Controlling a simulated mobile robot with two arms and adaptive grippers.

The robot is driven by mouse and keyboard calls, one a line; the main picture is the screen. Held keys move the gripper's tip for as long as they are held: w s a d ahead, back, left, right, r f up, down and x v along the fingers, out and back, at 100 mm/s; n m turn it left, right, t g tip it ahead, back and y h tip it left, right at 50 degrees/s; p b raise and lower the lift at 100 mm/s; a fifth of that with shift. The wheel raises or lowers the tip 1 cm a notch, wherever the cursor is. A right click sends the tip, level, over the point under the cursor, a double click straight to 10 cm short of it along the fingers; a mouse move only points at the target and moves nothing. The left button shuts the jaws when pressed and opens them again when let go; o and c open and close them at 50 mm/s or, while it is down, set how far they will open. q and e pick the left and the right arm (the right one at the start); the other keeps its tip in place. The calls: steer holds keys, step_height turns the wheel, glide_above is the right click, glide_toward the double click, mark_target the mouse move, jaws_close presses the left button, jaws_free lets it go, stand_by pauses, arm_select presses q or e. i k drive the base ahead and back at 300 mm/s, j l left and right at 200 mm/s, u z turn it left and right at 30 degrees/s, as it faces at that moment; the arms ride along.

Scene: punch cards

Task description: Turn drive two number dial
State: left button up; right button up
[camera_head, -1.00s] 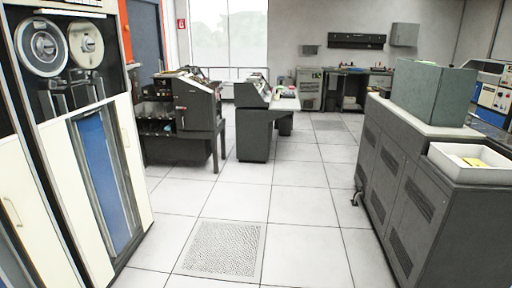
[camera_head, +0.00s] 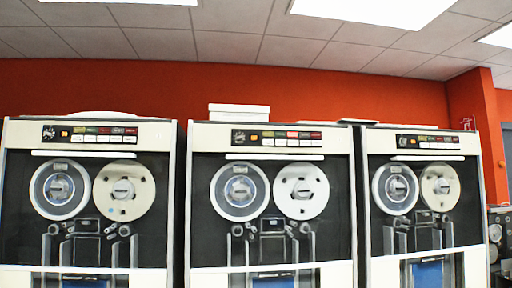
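Three tape drives stand side by side in the head view: a left drive (camera_head: 13,150), a middle drive (camera_head: 190,150) and a right drive (camera_head: 476,160). Each has a control strip on top with a small dark dial at its left end: the left dial (camera_head: 49,133), the middle dial (camera_head: 239,137) and the right dial (camera_head: 402,141). The numbers on the dials are too small to read, so I cannot tell which drive is number two. Neither of my grippers is in view.
A white box (camera_head: 239,114) lies on top of the middle drive. An orange wall (camera_head: 300,90) is behind the drives. Dark equipment (camera_head: 499,235) stands at the far right. The floor is out of view.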

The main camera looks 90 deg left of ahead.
mark_target(49, 133)
steer(key=u, duration=4.1)
steer(key=i, duration=0.5)
steer(key=i+l+u, duration=0.1)
steer(key=i, duration=0.35)
